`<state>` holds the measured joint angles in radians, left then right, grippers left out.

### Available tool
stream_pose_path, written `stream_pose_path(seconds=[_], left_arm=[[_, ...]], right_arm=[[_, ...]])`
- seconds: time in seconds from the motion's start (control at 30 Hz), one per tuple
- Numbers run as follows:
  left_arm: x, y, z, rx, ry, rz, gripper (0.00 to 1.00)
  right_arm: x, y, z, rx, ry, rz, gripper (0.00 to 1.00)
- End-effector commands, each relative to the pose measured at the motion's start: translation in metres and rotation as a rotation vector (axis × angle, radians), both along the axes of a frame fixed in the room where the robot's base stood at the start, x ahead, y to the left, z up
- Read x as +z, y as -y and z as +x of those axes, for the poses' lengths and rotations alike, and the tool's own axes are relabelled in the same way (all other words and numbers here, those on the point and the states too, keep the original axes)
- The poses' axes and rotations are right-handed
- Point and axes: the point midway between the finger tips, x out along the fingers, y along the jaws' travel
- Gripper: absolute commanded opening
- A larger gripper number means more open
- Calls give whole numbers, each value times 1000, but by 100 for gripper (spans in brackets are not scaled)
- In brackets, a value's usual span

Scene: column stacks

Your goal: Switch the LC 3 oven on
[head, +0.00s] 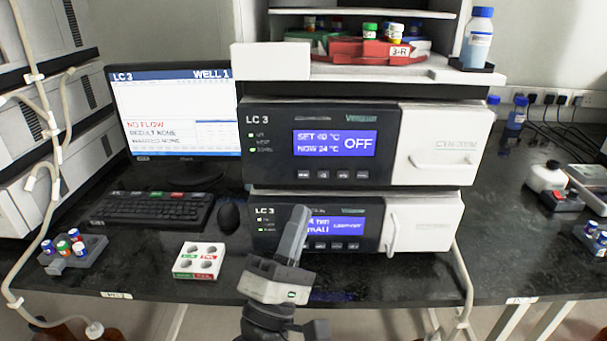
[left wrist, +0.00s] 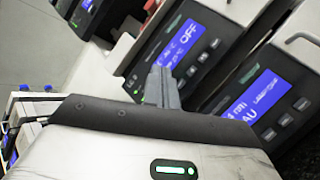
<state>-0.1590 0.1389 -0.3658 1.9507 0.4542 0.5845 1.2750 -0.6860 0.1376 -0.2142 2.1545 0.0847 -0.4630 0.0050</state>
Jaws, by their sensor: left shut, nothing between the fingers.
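The LC 3 oven (head: 270,160) is the upper black-fronted unit of the stack, with a white door on its right. Its blue display (head: 335,143) reads SET 40 °C, NOW 24 °C and OFF. A row of small buttons (head: 333,174) lies below the display. In the left wrist view the oven's display (left wrist: 183,38) also reads OFF. My left gripper (head: 299,212) is shut and empty, pointing up in front of the lower LC 3 unit (head: 265,235), below the oven's buttons. Its shut fingers show in the left wrist view (left wrist: 160,78). My right gripper is not in view.
The lower unit has a white door (head: 430,222) with an upright handle. A red rack (head: 365,50) and a blue-capped bottle (head: 478,38) stand above the oven. A monitor (head: 175,110), keyboard (head: 150,208) and white vial block (head: 199,260) are to the left.

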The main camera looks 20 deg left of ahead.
Motion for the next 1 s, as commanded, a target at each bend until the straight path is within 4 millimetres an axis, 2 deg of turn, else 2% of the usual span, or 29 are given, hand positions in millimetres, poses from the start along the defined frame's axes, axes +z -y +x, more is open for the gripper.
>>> stream_pose_path(seconds=[0.3, 0.5, 0.7, 1.0], left_arm=[[-1, -13, 44, 2, 2, 1, 0], [-1, -19, 64, 1, 2, 0, 0], [0, -21, 73, 1, 0, 1, 0], [1, -21, 74, 1, 0, 0, 0]], right_arm=[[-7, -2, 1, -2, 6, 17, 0], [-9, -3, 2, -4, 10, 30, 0], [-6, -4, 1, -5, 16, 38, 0], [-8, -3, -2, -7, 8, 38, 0]])
